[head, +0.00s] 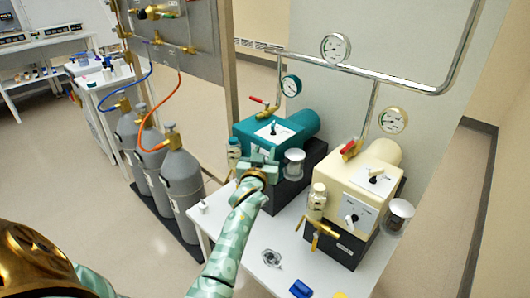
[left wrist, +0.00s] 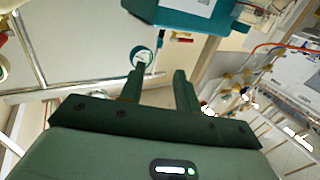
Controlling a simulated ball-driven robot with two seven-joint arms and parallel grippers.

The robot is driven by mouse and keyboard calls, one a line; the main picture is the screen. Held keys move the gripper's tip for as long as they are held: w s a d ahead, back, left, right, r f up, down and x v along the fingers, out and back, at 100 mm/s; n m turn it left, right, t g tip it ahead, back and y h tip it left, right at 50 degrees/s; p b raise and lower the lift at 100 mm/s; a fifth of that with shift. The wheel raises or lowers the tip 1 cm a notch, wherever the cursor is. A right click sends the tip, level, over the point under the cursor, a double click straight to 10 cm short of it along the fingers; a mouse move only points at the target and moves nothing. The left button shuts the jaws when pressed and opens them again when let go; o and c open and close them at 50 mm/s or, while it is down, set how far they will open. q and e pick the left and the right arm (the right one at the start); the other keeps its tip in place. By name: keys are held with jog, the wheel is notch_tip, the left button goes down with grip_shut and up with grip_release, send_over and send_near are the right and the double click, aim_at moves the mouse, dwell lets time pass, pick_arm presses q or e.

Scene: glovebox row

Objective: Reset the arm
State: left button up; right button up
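My left arm comes up from the bottom of the head view, with a pale green patterned sleeve. Its green gripper (head: 263,157) is in front of the teal pump unit (head: 268,130), close to its front face; I cannot tell whether they touch. In the left wrist view the gripper's two dark green fingers (left wrist: 160,88) stand apart with nothing between them. The teal unit (left wrist: 190,14) shows at the top of that view, beyond the fingertips. My right gripper is not in view.
A cream pump unit (head: 362,186) stands right of the teal one on the white table (head: 322,272). A blue object (head: 300,289) lies at the table's front. Grey gas cylinders (head: 180,175) stand to the left. A metal pipe (head: 385,77) runs above. Open floor (head: 60,185) lies at left.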

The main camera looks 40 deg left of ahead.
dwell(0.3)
pick_arm(q)
jog(key=shift+f, duration=0.1)
dwell(0.3)
jog(key=s+d+f+m+g+h, duration=0.1)
jog(key=s+f, duration=0.4)
jog(key=f, duration=0.6)
jog(key=s+d+f+m+g+h, duration=0.2)
jog(key=s+d+f, duration=0.4)
jog(key=f, duration=0.5)
jog(key=s+d+f+m+g+h, duration=0.2)
jog(key=s+f, duration=0.4)
jog(key=f, duration=0.6)
jog(key=shift+s+d+f+g+h, duration=0.15)
jog(key=shift+d+g+h, duration=0.35)
jog(key=shift+d+g, duration=0.6)
jog(key=s+d+f+m+g+h, duration=0.1)
jog(key=s+d+f+g, duration=0.1)
jog(key=s+f, duration=0.6)
jog(key=s+d+f+m+g, duration=0.15)
jog(key=s+f, duration=0.25)
jog(key=s, duration=0.8)
jog(key=s+f+g, duration=0.2)
jog(key=s, duration=1)
jog(key=s+f+m+g, duration=0.1)
jog(key=s+f+g, duration=0.1)
jog(key=s, duration=1.1)
jog(key=shift+d+g+h, duration=0.3)
jog(key=shift+g, duration=0.55)
